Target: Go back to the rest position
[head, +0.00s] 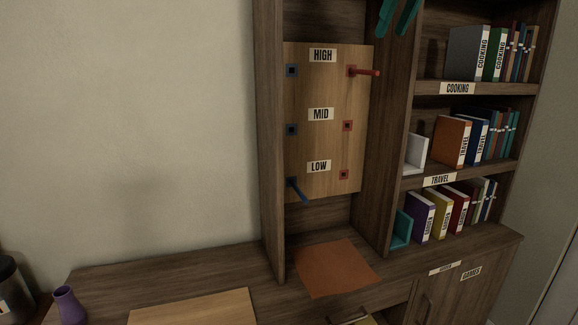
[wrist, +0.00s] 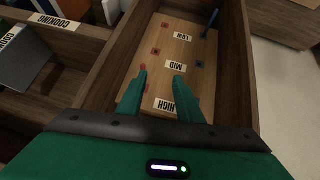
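My gripper (head: 398,14) is at the top edge of the head view, in front of the upper shelf unit; only its teal fingers show there. In the wrist view my gripper (wrist: 160,80) has its two fingers apart, with nothing held between them. Behind them is the wooden peg board (head: 330,90) with HIGH, MID and LOW labels. A red peg (head: 364,72) sticks out at the HIGH row on the right. A blue peg (head: 298,190) sticks out at the LOW row on the left; it also shows in the wrist view (wrist: 210,22).
Shelves at right hold books and the labels COOKING (head: 457,88) and TRAVEL (head: 439,180). A white bookend (head: 415,155) and a teal bookend (head: 402,228) stand there. An orange-brown mat (head: 335,268) lies on the desk. A purple vase (head: 69,304) stands at left. A drawer below looks partly open.

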